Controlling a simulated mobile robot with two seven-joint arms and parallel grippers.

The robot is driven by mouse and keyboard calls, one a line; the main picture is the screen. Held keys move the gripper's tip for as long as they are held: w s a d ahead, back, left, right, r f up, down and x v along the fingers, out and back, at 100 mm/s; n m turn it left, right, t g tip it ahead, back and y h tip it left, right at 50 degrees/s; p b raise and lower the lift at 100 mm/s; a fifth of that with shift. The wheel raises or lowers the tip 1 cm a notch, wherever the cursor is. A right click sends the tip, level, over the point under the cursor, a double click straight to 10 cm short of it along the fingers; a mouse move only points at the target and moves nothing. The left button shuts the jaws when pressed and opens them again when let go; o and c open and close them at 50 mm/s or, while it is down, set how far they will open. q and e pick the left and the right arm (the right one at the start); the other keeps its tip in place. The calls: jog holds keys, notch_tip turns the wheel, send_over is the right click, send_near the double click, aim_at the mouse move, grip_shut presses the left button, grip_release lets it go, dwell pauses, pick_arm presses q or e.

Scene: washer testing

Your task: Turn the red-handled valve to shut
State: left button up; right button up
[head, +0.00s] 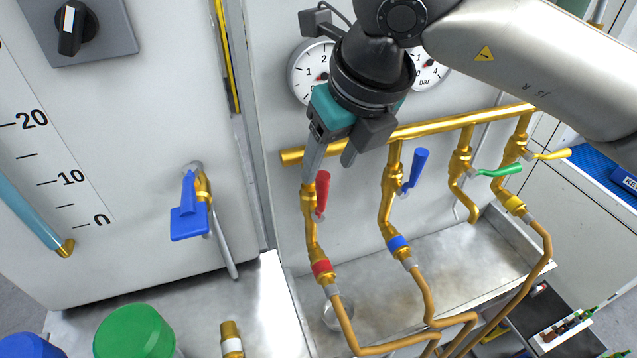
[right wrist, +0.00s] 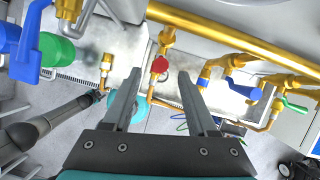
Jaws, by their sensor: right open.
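The red-handled valve (head: 322,190) sits on the leftmost brass drop pipe, under the horizontal brass manifold. Its red handle points upward, roughly along the pipe. My right gripper (head: 328,172) is open, just above the handle in the head view. Its left finger reaches down beside the top of the valve and its right finger is to the upper right of the handle. In the right wrist view, the red handle (right wrist: 160,65) appears between and just beyond the two open fingertips (right wrist: 159,78). I cannot tell whether a finger touches it. My left gripper is not in the head view; a dark arm shows at lower left in the wrist view.
A blue-handled valve (head: 415,172), a green one (head: 497,171) and a yellow one (head: 552,155) stand to the right on the manifold (head: 440,125). Two pressure gauges (head: 305,72) are partly behind my right arm. A metal sink (head: 445,265) lies below. Another blue valve (head: 188,215) is at left.

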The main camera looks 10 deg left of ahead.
aim_at(318, 189)
jog(key=x, duration=0.7)
jog(key=shift+w+a+f+p, duration=0.15)
jog(key=shift+w+f+p, duration=0.05)
jog(key=shift+f+p, duration=0.15)
jog(key=shift+w+a+f, duration=0.1)
jog(key=shift+f, duration=0.3)
jog(key=shift+c, duration=0.6)
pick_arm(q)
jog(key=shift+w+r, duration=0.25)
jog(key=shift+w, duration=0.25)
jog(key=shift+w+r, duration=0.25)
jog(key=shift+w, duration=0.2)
pick_arm(e)
grip_shut()
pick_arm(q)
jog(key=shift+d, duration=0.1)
